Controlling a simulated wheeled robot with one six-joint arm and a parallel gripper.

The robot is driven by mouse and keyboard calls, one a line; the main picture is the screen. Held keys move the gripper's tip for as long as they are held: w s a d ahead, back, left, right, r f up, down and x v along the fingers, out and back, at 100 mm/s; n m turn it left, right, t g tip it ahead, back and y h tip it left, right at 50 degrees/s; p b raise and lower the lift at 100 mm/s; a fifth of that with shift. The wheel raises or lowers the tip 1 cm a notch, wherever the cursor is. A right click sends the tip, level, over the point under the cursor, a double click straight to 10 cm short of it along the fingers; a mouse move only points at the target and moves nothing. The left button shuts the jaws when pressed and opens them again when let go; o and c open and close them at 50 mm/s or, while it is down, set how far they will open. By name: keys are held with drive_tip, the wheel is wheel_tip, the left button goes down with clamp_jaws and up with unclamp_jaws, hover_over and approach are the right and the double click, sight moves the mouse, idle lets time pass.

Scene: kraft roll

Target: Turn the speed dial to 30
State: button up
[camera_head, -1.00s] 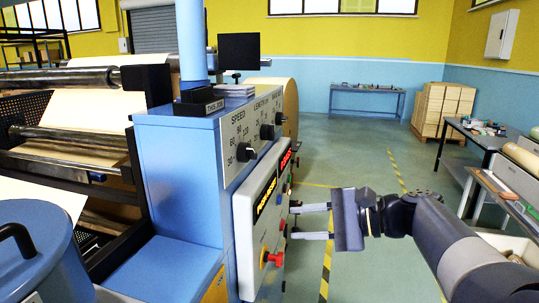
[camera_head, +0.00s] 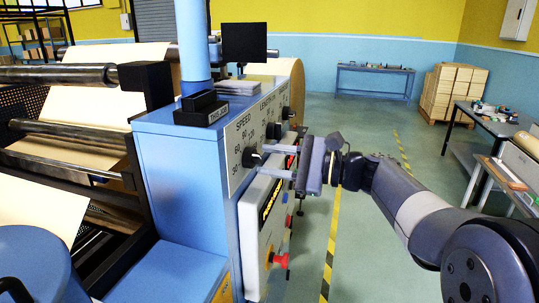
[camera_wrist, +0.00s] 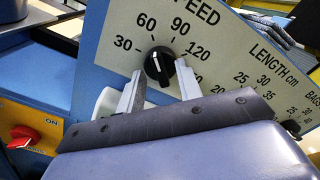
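The black speed dial (camera_head: 251,160) sits on the pale SPEED panel of the blue machine. In the wrist view the dial (camera_wrist: 159,66) has a white line on its face, running roughly up and down. Its scale shows 30 at left, 60 and 90 above and 120 at right; I cannot tell exactly which value the line marks. My gripper (camera_head: 264,160) is in front of the dial. In the wrist view its two pale fingers (camera_wrist: 160,76) are apart, one on each side of the dial's lower part. Contact with the dial is not clear.
A LENGTH dial (camera_head: 275,131) is farther along the panel. Below is a control box (camera_head: 262,225) with a red knob (camera_head: 280,260). A red switch (camera_wrist: 22,138) shows at left in the wrist view. The aisle floor (camera_head: 360,210) at right is free.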

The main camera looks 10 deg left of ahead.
drive_tip(key=shift+a, duration=0.45)
drive_tip(key=shift+c, duration=0.2)
clamp_jaws()
